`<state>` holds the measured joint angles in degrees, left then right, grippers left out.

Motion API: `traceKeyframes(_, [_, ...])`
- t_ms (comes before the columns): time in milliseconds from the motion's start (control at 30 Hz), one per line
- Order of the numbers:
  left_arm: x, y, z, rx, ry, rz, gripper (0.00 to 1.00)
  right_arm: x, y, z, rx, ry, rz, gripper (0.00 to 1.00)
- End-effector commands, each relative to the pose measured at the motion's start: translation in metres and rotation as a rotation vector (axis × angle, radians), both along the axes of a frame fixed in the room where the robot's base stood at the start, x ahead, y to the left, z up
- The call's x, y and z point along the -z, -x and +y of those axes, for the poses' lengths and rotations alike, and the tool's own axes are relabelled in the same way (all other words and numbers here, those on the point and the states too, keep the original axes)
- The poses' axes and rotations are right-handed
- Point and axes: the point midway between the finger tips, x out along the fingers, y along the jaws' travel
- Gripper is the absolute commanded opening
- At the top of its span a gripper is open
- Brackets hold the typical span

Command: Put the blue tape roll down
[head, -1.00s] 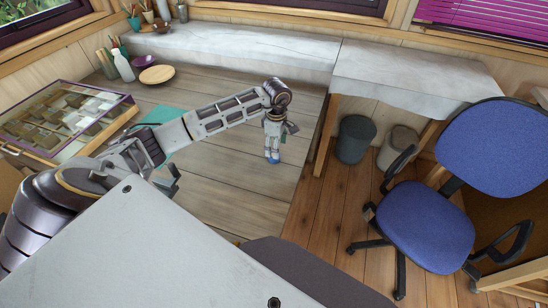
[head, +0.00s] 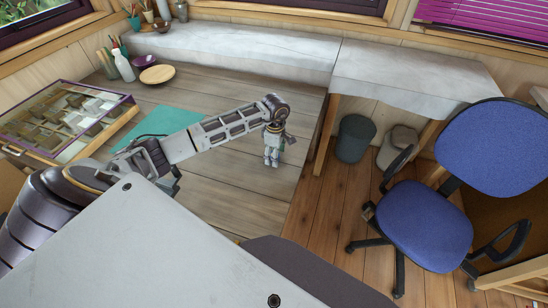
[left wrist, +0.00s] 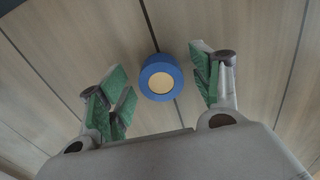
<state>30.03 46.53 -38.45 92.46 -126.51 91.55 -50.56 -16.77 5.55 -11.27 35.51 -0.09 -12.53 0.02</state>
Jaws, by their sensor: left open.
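The blue tape roll (left wrist: 161,77), a blue ring with a pale cream centre, shows in the left wrist view against the wooden planks. It appears to lie on the tabletop. My left gripper (left wrist: 162,88) is open, with its green-padded fingers spread on either side of the roll and a gap showing on both sides. In the head view my left gripper (head: 271,162) points down over the right part of the wooden table (head: 235,205). The roll cannot be made out there, hidden behind the fingers. My right gripper is not in view.
A teal mat (head: 172,121) and a glass-topped display case (head: 68,120) lie on the left. A wooden plate (head: 157,74), a purple bowl (head: 143,61) and a white bottle (head: 124,66) stand behind. The table's right edge is close to the gripper; a blue chair (head: 430,225) stands beyond.

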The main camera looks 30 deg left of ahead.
Motion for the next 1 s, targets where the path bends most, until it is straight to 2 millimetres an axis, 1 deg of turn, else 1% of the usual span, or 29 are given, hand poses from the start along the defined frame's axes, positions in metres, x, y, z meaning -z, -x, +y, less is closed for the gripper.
traceKeyframes(133, [0.000, 0.000, 0.000, 0.000, 0.000, 0.000, 0.65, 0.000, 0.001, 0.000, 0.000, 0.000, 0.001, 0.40])
traceKeyframes(500, [0.000, 0.000, 0.000, 0.000, 0.000, 0.000, 0.17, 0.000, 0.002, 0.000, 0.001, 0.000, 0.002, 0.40])
traceKeyframes(533, [0.000, 0.000, 0.000, 0.000, 0.000, 0.000, 0.15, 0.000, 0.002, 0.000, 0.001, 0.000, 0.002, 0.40])
traceKeyframes(567, [0.000, 0.000, 0.000, 0.000, 0.000, 0.000, 0.12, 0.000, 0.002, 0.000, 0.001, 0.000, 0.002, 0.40])
traceKeyframes(833, [-0.002, 0.000, 0.000, 0.000, 0.000, -0.001, 0.12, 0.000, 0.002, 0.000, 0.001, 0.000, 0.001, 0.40])
traceKeyframes(1000, [-0.012, -0.001, 0.001, 0.000, -0.002, -0.003, 0.12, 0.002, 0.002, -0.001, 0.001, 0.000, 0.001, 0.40])
